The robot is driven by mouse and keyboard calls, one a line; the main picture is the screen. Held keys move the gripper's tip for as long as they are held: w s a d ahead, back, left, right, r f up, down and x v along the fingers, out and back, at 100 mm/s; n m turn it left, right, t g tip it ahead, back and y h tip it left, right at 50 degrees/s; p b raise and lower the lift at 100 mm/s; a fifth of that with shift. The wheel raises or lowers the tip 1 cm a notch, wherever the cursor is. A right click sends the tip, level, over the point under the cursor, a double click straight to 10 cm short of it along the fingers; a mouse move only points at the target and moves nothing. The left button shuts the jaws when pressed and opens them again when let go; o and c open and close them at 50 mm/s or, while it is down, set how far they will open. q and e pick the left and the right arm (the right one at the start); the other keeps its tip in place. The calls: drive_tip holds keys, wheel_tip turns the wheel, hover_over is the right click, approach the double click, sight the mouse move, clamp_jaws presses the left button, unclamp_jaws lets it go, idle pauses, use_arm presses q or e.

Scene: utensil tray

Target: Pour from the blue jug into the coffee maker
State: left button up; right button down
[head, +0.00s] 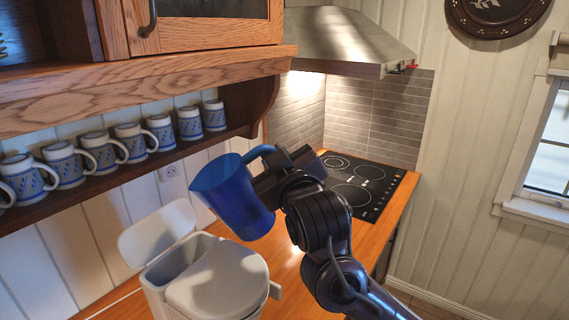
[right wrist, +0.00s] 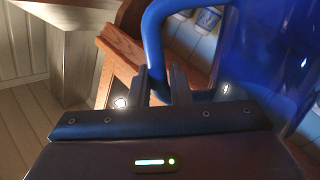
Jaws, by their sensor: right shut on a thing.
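The blue jug (head: 232,196) is held in the air above the counter, tilted, with its open top toward the upper left. My right gripper (head: 283,163) is shut on the jug's handle. In the right wrist view the handle (right wrist: 156,48) passes between the fingers of the right gripper (right wrist: 160,88), and the jug's blue body (right wrist: 270,60) fills the right side. The white coffee maker (head: 215,280) stands on the counter below and left of the jug, with its lid (head: 158,233) raised and its tank open. What is inside the jug is hidden. My left gripper is not in view.
A wooden shelf (head: 180,146) with several blue-and-white mugs (head: 100,150) runs along the left wall, close to the jug. A black cooktop (head: 365,185) is set in the wooden counter (head: 262,252) behind my right arm. A range hood (head: 345,38) hangs above.

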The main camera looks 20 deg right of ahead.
sight(253, 153)
drive_tip(key=shift+a+r+n+b, duration=0.3)
drive_tip(key=shift+a+n+b, duration=0.1)
drive_tip(key=shift+a+b, duration=0.35)
drive_tip(key=shift+a+r+n+b, duration=0.35)
drive_tip(key=shift+a+b, duration=0.2)
drive_tip(key=shift+a, duration=0.25)
drive_tip(key=shift+w+a+r+n+p, duration=0.1)
drive_tip(key=shift+a+r+n+p, duration=0.45)
drive_tip(key=shift+n, duration=0.2)
drive_tip(key=shift+a+r+n, duration=0.15)
drive_tip(key=shift+a+n, duration=0.2)
drive_tip(key=shift+n, duration=0.35)
drive_tip(key=shift+a+n, duration=0.6)
drive_tip(key=shift+n, duration=0.1)
drive_tip(key=shift+a+f, duration=0.2)
drive_tip(key=shift+a+n+b, duration=0.55)
drive_tip(key=shift+n+b, duration=0.25)
drive_tip(key=shift+b, duration=0.05)
drive_tip(key=shift+a+f+n+b, duration=0.3)
drive_tip(key=shift+a+n+b, duration=0.5)
drive_tip(key=shift+b, duration=0.1)
drive_tip(key=shift+d, duration=0.1)
